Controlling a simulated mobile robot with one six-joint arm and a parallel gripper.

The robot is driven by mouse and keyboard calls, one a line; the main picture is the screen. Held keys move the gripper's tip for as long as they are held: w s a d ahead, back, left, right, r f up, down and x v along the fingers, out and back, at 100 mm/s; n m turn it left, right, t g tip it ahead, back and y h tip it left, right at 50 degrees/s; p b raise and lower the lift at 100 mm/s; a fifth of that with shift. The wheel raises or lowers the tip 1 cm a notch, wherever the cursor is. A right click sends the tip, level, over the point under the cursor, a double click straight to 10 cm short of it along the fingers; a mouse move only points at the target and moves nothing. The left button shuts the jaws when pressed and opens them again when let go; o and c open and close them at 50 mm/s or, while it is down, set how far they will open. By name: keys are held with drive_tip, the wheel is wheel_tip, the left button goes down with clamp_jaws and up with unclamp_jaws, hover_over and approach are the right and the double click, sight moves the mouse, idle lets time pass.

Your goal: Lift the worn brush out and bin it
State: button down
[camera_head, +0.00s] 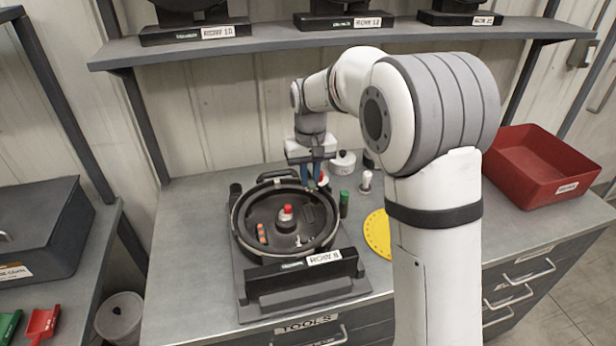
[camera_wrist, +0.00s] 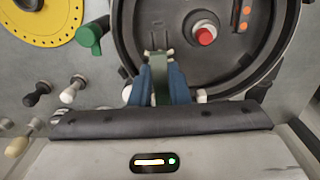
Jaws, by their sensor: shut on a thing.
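The round black seed meter housing (camera_head: 240,232) lies open on its stand, with a red-capped hub (camera_head: 287,211) in the middle. My gripper (camera_head: 311,178) points down at its back right rim. In the wrist view, my gripper's blue fingers (camera_wrist: 161,72) are shut on a narrow grey-green piece, which I take for the worn brush (camera_wrist: 160,85). Its far end overlaps the housing wall (camera_wrist: 128,50). I cannot tell whether it is clear of the housing. In the head view the fingers hide most of it.
A red open bin (camera_head: 540,168) stands at the bench's right back; its label is too small to read. A round pale bin (camera_head: 120,318) is at lower left. A yellow disc (camera_head: 377,234), a green-topped cylinder (camera_head: 344,204) and small knobbed parts lie right of the housing.

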sight(310, 180)
drive_tip(key=shift+r+p, duration=2.25)
drive_tip(key=shift+r, duration=1)
